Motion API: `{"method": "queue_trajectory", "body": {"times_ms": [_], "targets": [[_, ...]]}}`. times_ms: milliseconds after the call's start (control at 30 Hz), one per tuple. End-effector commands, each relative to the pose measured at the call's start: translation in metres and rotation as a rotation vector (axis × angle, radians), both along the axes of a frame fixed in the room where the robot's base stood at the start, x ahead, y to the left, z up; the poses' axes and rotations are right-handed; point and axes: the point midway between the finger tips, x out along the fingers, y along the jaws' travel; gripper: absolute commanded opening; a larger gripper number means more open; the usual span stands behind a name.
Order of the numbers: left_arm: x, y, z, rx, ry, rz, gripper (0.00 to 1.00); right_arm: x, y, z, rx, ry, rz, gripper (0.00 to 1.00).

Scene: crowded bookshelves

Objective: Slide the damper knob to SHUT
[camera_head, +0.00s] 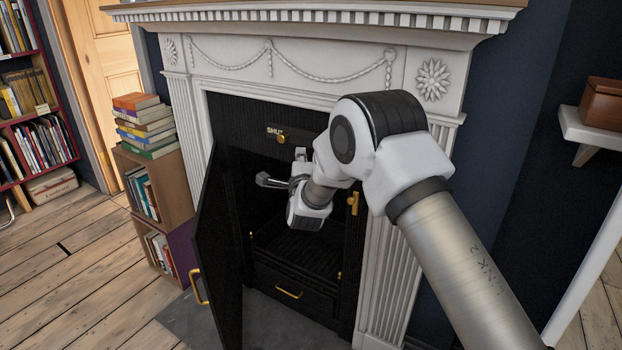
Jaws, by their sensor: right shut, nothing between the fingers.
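The brass damper knob (281,139) is on the black upper panel of the fireplace insert, just below the right end of the white SHUT lettering (273,131). The last part of the lettering is hard to read. Any track to the right of the knob is partly hidden by my right arm. My right gripper (262,180) is shut and empty, pointing left in front of the dark firebox opening. It is below and slightly left of the knob in the picture, apart from it. My left gripper is not in view.
The black insert door (218,240) stands swung open at the left, with a brass handle. A white mantel (330,65) frames the insert. A book stack (143,125) tops a small bookcase at left. A brass latch (353,203) and drawer handle (288,293) project from the insert.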

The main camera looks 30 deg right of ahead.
Motion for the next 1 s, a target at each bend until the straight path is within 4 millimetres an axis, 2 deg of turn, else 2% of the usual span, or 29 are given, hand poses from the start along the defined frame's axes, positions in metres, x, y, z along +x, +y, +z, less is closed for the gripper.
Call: {"method": "queue_trajectory", "body": {"times_ms": [100, 200, 333, 500, 900, 967, 1000], "targets": [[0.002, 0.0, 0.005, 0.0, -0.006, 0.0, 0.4, -0.028, 0.013, -0.001, -0.002, 0.004, 0.003, 0.0], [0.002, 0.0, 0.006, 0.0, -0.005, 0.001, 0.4, -0.047, 0.021, -0.004, -0.001, 0.002, 0.002, 0.0], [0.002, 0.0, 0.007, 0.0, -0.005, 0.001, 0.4, -0.064, 0.027, -0.006, -0.001, 0.0, 0.001, 0.0], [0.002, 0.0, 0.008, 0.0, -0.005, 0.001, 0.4, -0.07, 0.03, -0.008, 0.0, 0.0, 0.001, 0.0], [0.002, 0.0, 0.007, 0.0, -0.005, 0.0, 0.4, -0.07, 0.029, -0.008, 0.0, 0.0, 0.0, 0.0], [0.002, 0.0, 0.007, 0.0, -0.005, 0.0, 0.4, -0.07, 0.029, -0.015, 0.0, 0.01, 0.0, 0.0], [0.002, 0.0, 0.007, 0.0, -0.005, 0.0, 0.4, -0.071, 0.029, -0.025, 0.001, 0.026, 0.0, 0.0]]}}
